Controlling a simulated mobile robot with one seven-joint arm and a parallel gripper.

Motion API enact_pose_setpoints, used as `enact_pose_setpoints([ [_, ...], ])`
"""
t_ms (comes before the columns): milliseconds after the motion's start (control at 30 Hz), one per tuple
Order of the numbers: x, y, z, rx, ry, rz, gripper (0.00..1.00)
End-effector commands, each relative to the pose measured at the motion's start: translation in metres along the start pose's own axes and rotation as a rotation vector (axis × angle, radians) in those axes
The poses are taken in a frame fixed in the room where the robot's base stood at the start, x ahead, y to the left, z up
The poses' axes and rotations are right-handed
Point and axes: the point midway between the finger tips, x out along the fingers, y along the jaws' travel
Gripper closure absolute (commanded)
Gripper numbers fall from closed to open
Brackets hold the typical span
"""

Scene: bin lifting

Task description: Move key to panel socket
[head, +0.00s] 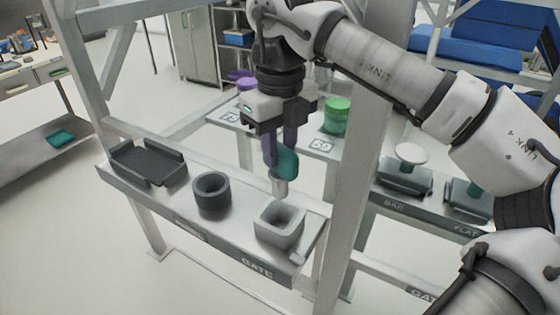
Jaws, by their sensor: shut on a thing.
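My gripper (282,148) points down and is shut on the key (283,168), which has a teal upper part and a grey metal lower end. The key hangs upright above the shelf. Its lower end is just above, or at the back edge of, a light grey square socket (279,238) on the panel (238,232); I cannot tell the exact gap. The socket's opening shows empty. A dark round socket (212,204) stands to the left of it. The gripper's fingers partly cover the key's top.
A dark tray (148,165) sits at the panel's left end. A grey upright post (352,170) stands close to the right of the key. Behind are a green canister (337,117) and a purple one (246,88). Dark fixtures (404,178) stand at the right.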

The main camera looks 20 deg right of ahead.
Motion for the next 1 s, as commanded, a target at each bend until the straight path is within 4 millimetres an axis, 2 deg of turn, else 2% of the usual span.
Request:
enact_pose_setpoints([
  [367, -0.003, 0.0, 0.0, 0.0, 0.0, 0.0, 1.0],
  [1000, -0.041, 0.0, 0.0, 0.0, 0.0, -0.001, 1.0],
])
